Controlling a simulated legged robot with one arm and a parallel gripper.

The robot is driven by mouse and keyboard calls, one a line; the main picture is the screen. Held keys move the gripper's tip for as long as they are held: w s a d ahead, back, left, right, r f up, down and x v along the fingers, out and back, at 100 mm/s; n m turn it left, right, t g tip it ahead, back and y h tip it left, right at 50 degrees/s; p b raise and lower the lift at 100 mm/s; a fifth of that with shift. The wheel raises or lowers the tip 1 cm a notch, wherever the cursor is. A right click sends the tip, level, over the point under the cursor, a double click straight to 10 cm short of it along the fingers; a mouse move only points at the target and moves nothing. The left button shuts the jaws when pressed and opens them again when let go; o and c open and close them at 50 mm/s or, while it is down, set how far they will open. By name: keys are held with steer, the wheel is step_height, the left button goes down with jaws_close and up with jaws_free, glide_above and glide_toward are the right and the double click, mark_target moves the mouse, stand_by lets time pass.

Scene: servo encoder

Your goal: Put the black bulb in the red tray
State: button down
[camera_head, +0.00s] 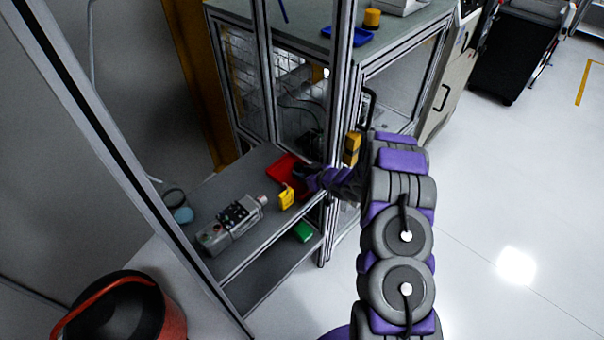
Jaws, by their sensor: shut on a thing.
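The red tray (279,170) lies on the grey shelf by the metal frame post, partly covered by my gripper. My gripper (303,172) reaches in from the right, with its tip at the right part of the tray. It is shut on a small dark thing, which appears to be the black bulb. The bulb's outline merges with the dark fingers, so I cannot tell its shape. I cannot tell whether it touches the tray.
A yellow block (287,197) sits just in front of the tray. A grey device (231,226) is left of it. A green box (303,232) is on the lower shelf. Metal posts (339,110) stand close to my arm. A red-rimmed bucket (172,318) is bottom left.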

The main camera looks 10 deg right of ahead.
steer(key=c, duration=1.2)
jaws_free()
steer(key=shift+a+f, duration=0.1)
steer(key=shift+a, duration=0.1)
steer(key=shift+c, duration=0.2)
steer(key=o, duration=0.5)
steer(key=shift+a, duration=1.05)
steer(key=shift+c, duration=0.2)
steer(key=shift+d, duration=0.75)
steer(key=p+v, duration=0.2)
steer(key=v, duration=0.9)
steer(key=shift+s+r, duration=0.3)
steer(key=shift+s, duration=0.1)
steer(key=shift+a, duration=0.1)
